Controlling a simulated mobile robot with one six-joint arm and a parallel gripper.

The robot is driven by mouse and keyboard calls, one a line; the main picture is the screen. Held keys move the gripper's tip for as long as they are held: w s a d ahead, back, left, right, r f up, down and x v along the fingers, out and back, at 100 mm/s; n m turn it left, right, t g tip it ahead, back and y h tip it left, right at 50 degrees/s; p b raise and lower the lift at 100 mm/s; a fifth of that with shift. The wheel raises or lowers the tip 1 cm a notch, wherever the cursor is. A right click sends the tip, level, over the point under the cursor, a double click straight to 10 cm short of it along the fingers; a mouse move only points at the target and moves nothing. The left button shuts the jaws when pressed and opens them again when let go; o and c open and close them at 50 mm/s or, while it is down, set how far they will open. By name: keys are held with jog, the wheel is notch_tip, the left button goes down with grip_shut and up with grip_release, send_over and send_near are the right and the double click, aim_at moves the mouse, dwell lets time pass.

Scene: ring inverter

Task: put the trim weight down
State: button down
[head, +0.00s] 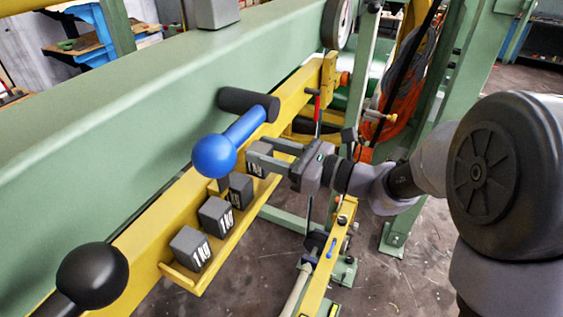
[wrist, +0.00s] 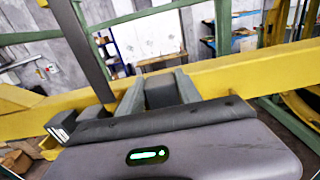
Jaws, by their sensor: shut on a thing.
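My gripper (head: 266,155) is shut on a dark grey trim weight (head: 258,164) marked in kg. The weight is at the far end of the yellow shelf (head: 205,280), close to the yellow beam. I cannot tell whether its underside touches the shelf. In the wrist view the weight (wrist: 160,91) sits between the two grey fingers of my gripper (wrist: 158,88). Three similar weights stand in a row on the shelf: the near one (head: 190,247), the middle one (head: 215,216) and the far one (head: 240,190), beside the held weight.
A blue ball-ended lever (head: 214,156) sticks out just left of my gripper, above the shelf. A black ball knob (head: 92,275) is at the lower left. The yellow beam (head: 150,225) runs behind the shelf. A green frame post (head: 395,225) stands to the right.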

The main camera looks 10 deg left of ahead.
jog(key=shift+w+a, duration=0.5)
jog(key=shift+w, duration=0.1)
jog(key=shift+w+f+b, duration=0.1)
jog(key=shift+f+b, duration=0.25)
jog(key=shift+f, duration=1.4)
